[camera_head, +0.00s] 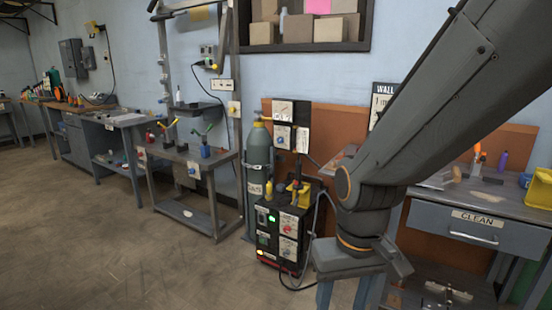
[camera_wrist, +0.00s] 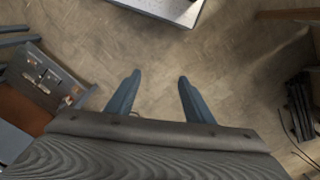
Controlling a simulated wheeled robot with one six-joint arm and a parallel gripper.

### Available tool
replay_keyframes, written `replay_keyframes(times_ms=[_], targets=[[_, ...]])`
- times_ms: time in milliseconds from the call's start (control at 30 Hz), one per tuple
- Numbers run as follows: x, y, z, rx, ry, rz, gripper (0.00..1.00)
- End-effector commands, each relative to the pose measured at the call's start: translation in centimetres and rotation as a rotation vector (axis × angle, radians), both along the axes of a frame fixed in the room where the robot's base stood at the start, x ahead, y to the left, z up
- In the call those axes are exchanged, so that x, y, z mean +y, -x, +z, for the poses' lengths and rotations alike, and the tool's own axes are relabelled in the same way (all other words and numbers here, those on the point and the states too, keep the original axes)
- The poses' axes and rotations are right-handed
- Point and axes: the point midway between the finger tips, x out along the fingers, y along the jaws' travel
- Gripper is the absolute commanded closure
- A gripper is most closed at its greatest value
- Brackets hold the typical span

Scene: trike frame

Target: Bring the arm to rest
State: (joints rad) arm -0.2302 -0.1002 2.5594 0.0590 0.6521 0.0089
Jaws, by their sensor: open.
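My gripper (camera_wrist: 157,92) shows in the wrist view with its two blue fingers wide apart.
A grey gas cylinder (camera_head: 259,165) stands behind the welding machine. The bench marked CLEAN (camera_head: 478,218) is at the right, partly hidden by my arm. The floor (camera_head: 110,250) at the lower left is clear.

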Motion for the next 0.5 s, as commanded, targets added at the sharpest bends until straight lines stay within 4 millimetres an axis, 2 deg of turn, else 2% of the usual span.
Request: replay_keyframes(times_ms=[33,200,400,500], targets=[[-0.8,0.4,1.8,0.005,0.004,-0.022,0.52],[-3.3,0.9,4.8,0.012,0.017,-0.082,0.52],[-5.8,1.7,7.8,0.022,0.028,-0.145,0.52],[-6.7,1.9,8.7,0.023,0.032,-0.166,0.52]])
